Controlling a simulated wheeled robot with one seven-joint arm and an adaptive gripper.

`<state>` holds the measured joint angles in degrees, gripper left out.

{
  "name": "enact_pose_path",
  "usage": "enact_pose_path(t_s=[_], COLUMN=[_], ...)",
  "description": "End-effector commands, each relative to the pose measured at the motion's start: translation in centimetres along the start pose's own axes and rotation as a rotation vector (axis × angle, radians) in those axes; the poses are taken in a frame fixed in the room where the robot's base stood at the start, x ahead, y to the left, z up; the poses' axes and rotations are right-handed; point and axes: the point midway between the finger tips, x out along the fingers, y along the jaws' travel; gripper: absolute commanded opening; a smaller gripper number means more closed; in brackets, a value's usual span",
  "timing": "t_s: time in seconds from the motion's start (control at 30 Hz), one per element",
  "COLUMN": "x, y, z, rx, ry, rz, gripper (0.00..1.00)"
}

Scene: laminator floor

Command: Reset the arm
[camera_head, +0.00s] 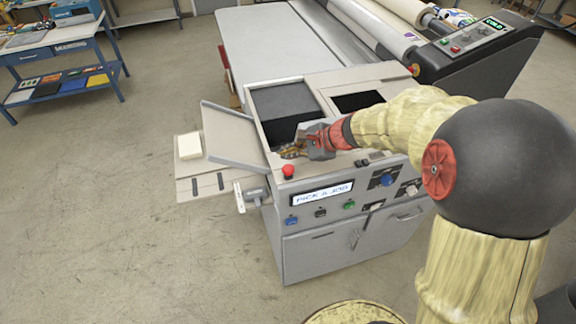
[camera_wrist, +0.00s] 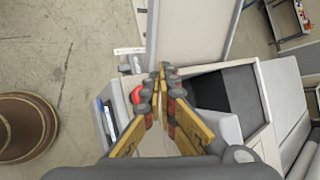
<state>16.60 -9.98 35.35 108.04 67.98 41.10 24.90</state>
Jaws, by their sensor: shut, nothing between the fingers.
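My arm reaches in from the right in the head view, and my gripper (camera_head: 293,150) hovers over the front top of the grey laminator cabinet (camera_head: 340,236), near the open bin. In the wrist view my gripper (camera_wrist: 163,68) shows its yellow fingers with dark tips together and nothing between them. The red button (camera_head: 288,170) lies just below and left of the fingertips in the head view. It also shows left of the fingers in the wrist view (camera_wrist: 136,95). I cannot tell the exact height of the fingertips above the panel.
An open lid (camera_head: 233,137) sticks out left of the dark bin (camera_head: 285,103). A side shelf holds a pale block (camera_head: 190,146). The display (camera_head: 322,194) reads "PICK A JOB". A roller console (camera_head: 478,50) stands behind. A blue workbench (camera_head: 55,50) is far left. The left floor is clear.

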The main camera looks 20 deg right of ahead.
Motion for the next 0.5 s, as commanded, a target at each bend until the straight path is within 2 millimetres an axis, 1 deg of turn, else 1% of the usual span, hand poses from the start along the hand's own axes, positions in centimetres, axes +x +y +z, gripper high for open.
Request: enact_pose_path(t_s=[0.23, 0.33, 0.37, 0.43, 0.47, 0.5], x=[0.0, 0.0, 0.0, 0.1, -0.1, -0.7], y=[0.0, 0.3, 0.9, 3.5, 4.6, 6.2], z=[0.0, 0.1, 0.1, -0.2, -0.3, -0.3], rx=[-0.003, -0.049, -0.085, -0.171, -0.217, -0.29], ry=[0.0, -0.005, -0.005, -0.004, -0.003, -0.002], rz=[0.0, 0.01, 0.029, 0.096, 0.128, 0.171], gripper=[0.0, 0.0, 0.0, 0.0, 0.0, 0.0])
